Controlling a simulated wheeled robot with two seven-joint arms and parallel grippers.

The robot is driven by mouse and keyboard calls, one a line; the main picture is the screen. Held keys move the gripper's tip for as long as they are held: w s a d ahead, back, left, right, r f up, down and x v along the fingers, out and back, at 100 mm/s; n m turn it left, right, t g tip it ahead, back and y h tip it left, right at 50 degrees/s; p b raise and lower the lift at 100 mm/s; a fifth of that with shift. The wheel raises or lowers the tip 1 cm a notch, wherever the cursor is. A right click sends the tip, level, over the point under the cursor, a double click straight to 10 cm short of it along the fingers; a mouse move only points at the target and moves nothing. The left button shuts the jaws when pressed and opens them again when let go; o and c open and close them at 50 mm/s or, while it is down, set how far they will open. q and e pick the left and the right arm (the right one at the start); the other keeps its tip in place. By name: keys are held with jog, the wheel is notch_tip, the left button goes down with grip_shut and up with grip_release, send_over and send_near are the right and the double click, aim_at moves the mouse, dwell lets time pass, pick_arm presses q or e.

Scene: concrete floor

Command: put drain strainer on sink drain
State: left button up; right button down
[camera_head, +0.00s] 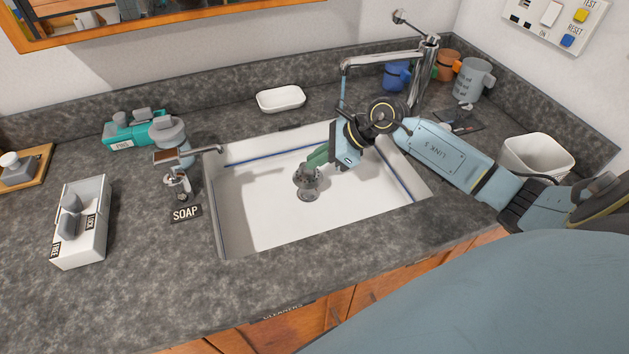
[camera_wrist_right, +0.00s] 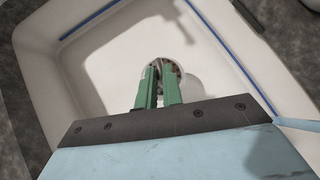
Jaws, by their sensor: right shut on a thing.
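The drain strainer (camera_head: 307,174) is a small grey metal piece over the middle of the white sink basin (camera_head: 260,215). The sink drain (camera_head: 309,195) shows as a grey round fitting just below it in the head view. My right gripper (camera_head: 317,158) reaches into the basin from the right, its green fingers shut on the strainer. In the right wrist view the strainer (camera_wrist_right: 177,68) shows partly behind the fingertips (camera_wrist_right: 160,75), and the drain cannot be told apart there. I cannot tell whether the strainer touches the drain. My left gripper is not in view.
The faucet (camera_head: 390,60) reaches over the sink's back right, close to my right wrist. A soap dispenser (camera_head: 178,185) stands left of the sink. A white soap dish (camera_head: 281,99) lies behind it, and a white bin (camera_head: 537,157) and mugs (camera_head: 473,79) stand right.

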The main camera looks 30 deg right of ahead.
aim_at(317, 174)
jog(key=shift+f, duration=0.95)
notch_tip(317, 174, down, 3)
jog(key=shift+b, duration=0.3)
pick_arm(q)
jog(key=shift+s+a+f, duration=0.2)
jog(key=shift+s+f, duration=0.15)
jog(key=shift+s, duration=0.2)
pick_arm(e)
jog(key=shift+f, duration=0.35)
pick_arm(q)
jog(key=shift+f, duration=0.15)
pick_arm(e)
jog(key=shift+f, duration=0.15)
jog(key=c, duration=1.5)
grip_release()
jog(key=shift+c, duration=0.2)
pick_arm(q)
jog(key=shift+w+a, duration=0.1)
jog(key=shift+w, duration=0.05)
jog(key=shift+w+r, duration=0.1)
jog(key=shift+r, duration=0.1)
pick_arm(e)
jog(key=shift+r, duration=0.2)
